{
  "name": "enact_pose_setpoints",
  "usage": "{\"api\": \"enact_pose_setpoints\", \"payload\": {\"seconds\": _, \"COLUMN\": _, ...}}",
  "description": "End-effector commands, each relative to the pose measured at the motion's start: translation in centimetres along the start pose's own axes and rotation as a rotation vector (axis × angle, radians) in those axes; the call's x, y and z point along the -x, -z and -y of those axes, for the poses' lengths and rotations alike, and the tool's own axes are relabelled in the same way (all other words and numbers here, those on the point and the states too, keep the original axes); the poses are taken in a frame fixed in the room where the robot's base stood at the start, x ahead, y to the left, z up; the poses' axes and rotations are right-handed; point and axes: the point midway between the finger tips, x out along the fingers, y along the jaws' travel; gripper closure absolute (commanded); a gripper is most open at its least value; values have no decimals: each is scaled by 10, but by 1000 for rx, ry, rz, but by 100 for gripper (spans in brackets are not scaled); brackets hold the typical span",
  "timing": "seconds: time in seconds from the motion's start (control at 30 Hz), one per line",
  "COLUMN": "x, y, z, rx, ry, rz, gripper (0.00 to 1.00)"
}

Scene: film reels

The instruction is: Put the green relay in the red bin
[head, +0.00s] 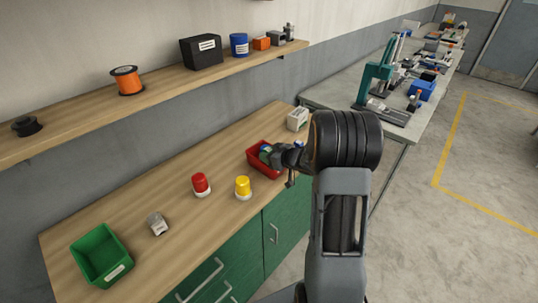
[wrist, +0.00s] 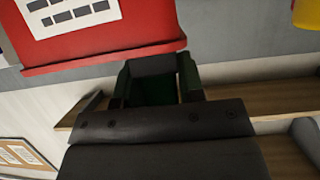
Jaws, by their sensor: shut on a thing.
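The red bin (head: 260,168) stands on the wooden counter at the foot of my arm's reach, and part of a red wall with a white label shows at the top of the wrist view (wrist: 100,58). My gripper (head: 268,153) is at the red bin, over or just inside its opening. It is shut on the green relay, which shows dark green between the fingers in the wrist view (wrist: 154,92) and is mostly hidden in the head view. I cannot tell whether the relay touches the bin.
A yellow beacon (head: 243,187) and a red beacon (head: 201,184) stand left of the red bin. A small grey part (head: 158,223) and a green bin (head: 101,255) are further left. A pale box (head: 297,118) stands behind the red bin. A shelf (head: 165,87) runs along the wall.

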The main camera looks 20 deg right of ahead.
Motion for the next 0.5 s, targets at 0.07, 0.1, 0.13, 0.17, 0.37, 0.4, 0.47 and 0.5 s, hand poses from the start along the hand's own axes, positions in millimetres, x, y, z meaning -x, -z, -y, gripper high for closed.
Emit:
{"api": "enact_pose_setpoints", "payload": {"seconds": 0.07, "x": 0, "y": 0, "z": 0, "rx": 0, "ry": 0, "rz": 0, "gripper": 89}}
{"api": "enact_pose_setpoints", "payload": {"seconds": 0.1, "x": 0, "y": 0, "z": 0, "rx": 0, "ry": 0, "rz": 0, "gripper": 89}}
{"api": "enact_pose_setpoints", "payload": {"seconds": 0.13, "x": 0, "y": 0, "z": 0, "rx": 0, "ry": 0, "rz": 0, "gripper": 89}}
{"api": "enact_pose_setpoints", "payload": {"seconds": 0.17, "x": 0, "y": 0, "z": 0, "rx": 0, "ry": 0, "rz": 0, "gripper": 89}}
{"api": "enact_pose_setpoints", "payload": {"seconds": 0.37, "x": -2, "y": -6, "z": 0, "rx": 0, "ry": 0, "rz": 0, "gripper": 89}}
{"api": "enact_pose_setpoints", "payload": {"seconds": 0.4, "x": -3, "y": -7, "z": 0, "rx": 0, "ry": 0, "rz": 0, "gripper": 89}}
{"api": "enact_pose_setpoints", "payload": {"seconds": 0.47, "x": -3, "y": -8, "z": 0, "rx": 1, "ry": 0, "rz": 0, "gripper": 63}}
{"api": "enact_pose_setpoints", "payload": {"seconds": 0.5, "x": -3, "y": -7, "z": 0, "rx": 1, "ry": 0, "rz": 0, "gripper": 60}}
